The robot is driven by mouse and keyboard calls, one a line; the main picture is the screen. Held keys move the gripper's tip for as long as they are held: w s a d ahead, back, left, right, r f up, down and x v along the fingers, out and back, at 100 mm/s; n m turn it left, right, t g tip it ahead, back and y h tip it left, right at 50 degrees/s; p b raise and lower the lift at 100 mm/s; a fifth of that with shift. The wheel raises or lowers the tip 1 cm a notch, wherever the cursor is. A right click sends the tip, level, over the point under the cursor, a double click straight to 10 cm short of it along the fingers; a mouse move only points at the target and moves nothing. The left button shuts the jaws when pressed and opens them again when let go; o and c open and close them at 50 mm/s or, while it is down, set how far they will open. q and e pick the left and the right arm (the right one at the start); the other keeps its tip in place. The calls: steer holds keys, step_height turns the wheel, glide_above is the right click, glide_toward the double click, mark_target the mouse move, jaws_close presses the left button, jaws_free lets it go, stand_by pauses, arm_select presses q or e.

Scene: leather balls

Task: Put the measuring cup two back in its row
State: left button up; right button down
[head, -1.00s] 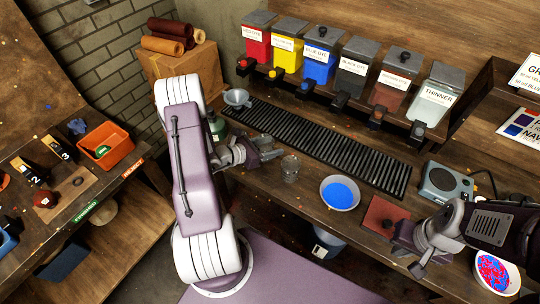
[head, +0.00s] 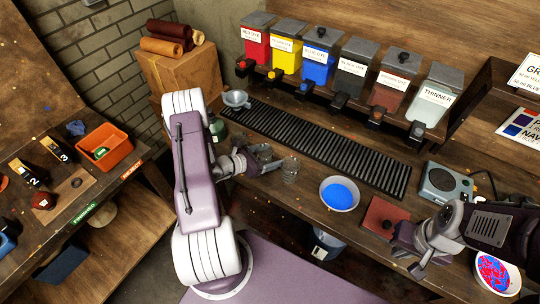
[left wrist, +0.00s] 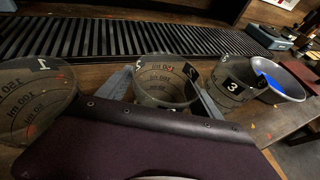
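My left gripper (head: 264,160) is low over the workbench, left of a clear measuring cup marked 3 (head: 290,170). In the left wrist view, its two grey fingers (left wrist: 165,92) stand on either side of the middle clear cup (left wrist: 165,78). I cannot tell whether they press on it. The cup marked 1 (left wrist: 38,100) is at the left and the cup marked 3 also shows at the right (left wrist: 238,85). In the head view, the middle cup and cup 1 are hidden or too unclear to see. My right gripper (head: 408,260) appears open and empty by a red-brown pad.
A bowl of blue dye (head: 340,194) stands right of cup 3. A black slatted rack (head: 330,145) runs behind the cups, below several dye bins. A grey funnel (head: 237,98) is at the back left. A speckled bowl (head: 497,272) is at the front right.

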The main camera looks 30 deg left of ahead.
arm_select(q)
steer(key=shift+r, duration=0.15)
steer(key=shift+s+a+r, duration=0.15)
steer(key=shift+s, duration=0.05)
steer(key=v, duration=1.1)
steer(key=shift+s+a+r+b, duration=0.1)
steer(key=shift+s+b, duration=0.1)
steer(key=shift+b, duration=0.1)
